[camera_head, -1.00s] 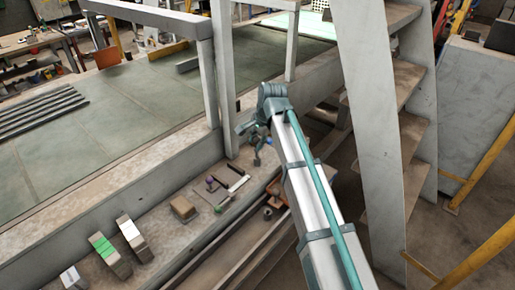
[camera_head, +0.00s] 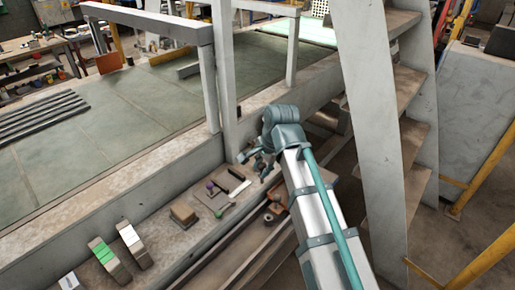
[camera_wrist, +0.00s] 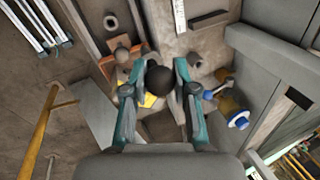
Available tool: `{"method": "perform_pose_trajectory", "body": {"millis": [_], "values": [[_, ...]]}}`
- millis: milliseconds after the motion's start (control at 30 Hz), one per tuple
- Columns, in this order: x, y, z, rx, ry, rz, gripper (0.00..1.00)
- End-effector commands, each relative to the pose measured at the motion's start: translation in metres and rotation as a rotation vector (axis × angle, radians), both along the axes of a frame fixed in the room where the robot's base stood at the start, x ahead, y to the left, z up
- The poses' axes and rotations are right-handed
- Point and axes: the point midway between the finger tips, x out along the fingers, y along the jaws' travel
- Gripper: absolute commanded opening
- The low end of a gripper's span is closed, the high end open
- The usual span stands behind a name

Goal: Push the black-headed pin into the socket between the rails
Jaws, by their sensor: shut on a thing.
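My gripper (camera_wrist: 159,76) is shut on the black-headed pin (camera_wrist: 160,80) in the wrist view. The round black head shows between the two fingers. The pin's shaft is hidden behind the head. In the head view my gripper (camera_head: 256,160) hangs over the concrete ledge, and the pin cannot be made out there. I cannot make out the socket.
On the ledge stand a brown block (camera_head: 183,214) and green-and-white blocks (camera_head: 105,252).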

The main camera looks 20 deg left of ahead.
Motion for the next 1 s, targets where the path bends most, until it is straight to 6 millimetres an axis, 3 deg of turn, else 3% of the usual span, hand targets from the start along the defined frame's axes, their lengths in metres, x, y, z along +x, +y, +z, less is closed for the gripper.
{"method": "perform_pose_trajectory", "body": {"millis": [200, 400, 1000], "values": [[-0.016, -0.024, -0.044, -0.003, 0.004, -0.007, 0.0], [-0.023, -0.035, -0.072, -0.002, 0.004, 0.001, 0.0], [-0.018, -0.033, -0.103, -0.004, 0.003, 0.026, 0.0]]}}
